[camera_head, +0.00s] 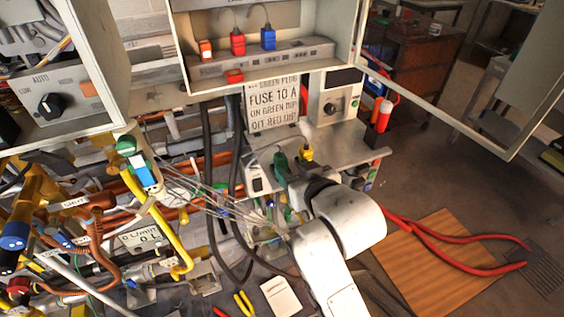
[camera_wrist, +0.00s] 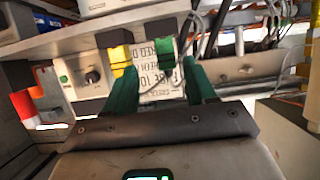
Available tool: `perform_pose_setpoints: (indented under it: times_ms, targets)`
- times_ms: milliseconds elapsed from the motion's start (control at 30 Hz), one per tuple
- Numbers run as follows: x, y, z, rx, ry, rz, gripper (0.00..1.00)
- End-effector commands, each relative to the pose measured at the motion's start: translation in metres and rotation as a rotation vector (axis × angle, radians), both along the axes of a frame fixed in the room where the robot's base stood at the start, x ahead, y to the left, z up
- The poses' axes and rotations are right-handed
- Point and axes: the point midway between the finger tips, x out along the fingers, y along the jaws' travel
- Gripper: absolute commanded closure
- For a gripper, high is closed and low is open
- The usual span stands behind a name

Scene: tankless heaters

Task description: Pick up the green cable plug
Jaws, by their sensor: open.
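The green cable plug (camera_wrist: 168,52) shows in the wrist view ahead of my gripper, at the edge of a grey shelf. It lies between the lines of the two fingers, nearer the right one. My gripper (camera_wrist: 158,72) has green fingers and is open, with nothing held between them. A yellow plug (camera_wrist: 125,57) sits beside the green plug, behind the left fingertip. In the head view the yellow plug (camera_head: 306,154) stands on the shelf just beyond my gripper. A green shape (camera_head: 281,161) is left of it; I cannot tell whether this is plug or finger.
A sign (camera_head: 273,105) reading "FUSE 10 A" hangs behind the shelf (camera_head: 345,150). An open cabinet (camera_head: 260,60) holds red and blue plugs. Pipes, black hoses and thin wires crowd the left. Red-handled pliers (camera_head: 460,255) lie at the right, over a wooden panel (camera_head: 420,265).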

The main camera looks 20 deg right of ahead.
Motion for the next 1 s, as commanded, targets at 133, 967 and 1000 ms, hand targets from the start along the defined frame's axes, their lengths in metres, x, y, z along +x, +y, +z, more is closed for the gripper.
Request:
perform_pose_setpoints:
  times_ms: [133,967,1000]
  targets:
    - [0.008,0.001,-0.002,0.000,0.000,0.000,0.45]
    - [0.057,0.007,-0.018,0.000,0.001,0.000,0.55]
    - [0.057,0.007,-0.018,0.000,0.001,0.000,0.59]
